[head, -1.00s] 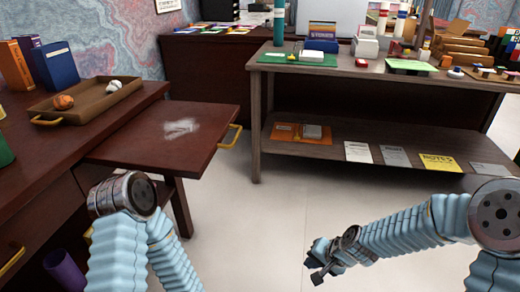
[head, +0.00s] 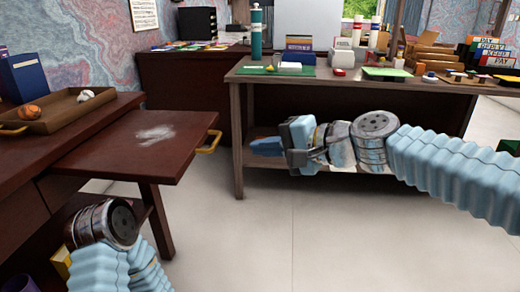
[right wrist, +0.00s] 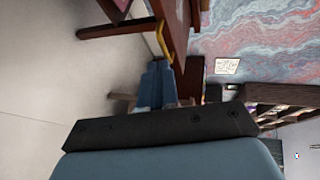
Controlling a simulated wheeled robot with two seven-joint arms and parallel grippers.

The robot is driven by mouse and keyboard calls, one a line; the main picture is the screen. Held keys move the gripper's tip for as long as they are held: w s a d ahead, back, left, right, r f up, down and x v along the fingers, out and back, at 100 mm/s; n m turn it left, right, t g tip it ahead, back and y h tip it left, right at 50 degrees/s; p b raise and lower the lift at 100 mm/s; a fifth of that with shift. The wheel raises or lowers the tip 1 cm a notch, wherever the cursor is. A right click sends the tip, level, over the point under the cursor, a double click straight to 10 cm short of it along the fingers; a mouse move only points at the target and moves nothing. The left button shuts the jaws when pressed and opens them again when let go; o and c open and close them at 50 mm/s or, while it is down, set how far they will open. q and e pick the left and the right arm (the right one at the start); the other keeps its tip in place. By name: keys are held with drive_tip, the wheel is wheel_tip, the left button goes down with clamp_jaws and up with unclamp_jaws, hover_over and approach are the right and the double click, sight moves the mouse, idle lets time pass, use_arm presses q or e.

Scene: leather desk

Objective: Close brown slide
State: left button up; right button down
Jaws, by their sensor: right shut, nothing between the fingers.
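The brown slide (head: 125,142) is a flat board pulled out from the dark red-brown desk (head: 20,185) at the left. It has a pale smudge on top and a yellow handle (head: 209,143) at its right end. The handle also shows in the right wrist view (right wrist: 163,40). My right gripper (head: 256,146) is shut and empty. It points left in the head view, to the right of the handle and apart from it. My left arm shows at the lower left, below the slide; its gripper is out of view.
A wooden tray (head: 62,116) with two balls stands on the desk. A shelf table (head: 236,150) loaded with boxes and bottles stands behind my right arm. A dark cabinet (head: 180,95) is at the back. The floor (head: 290,235) in front is clear.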

sight(213, 150)
use_arm(q)
drive_tip(key=shift+r, duration=0.15)
use_arm(e)
drive_tip(key=x, duration=1.1)
drive_tip(key=shift+w+a+f, duration=0.1)
drive_tip(key=shift+f, duration=0.1)
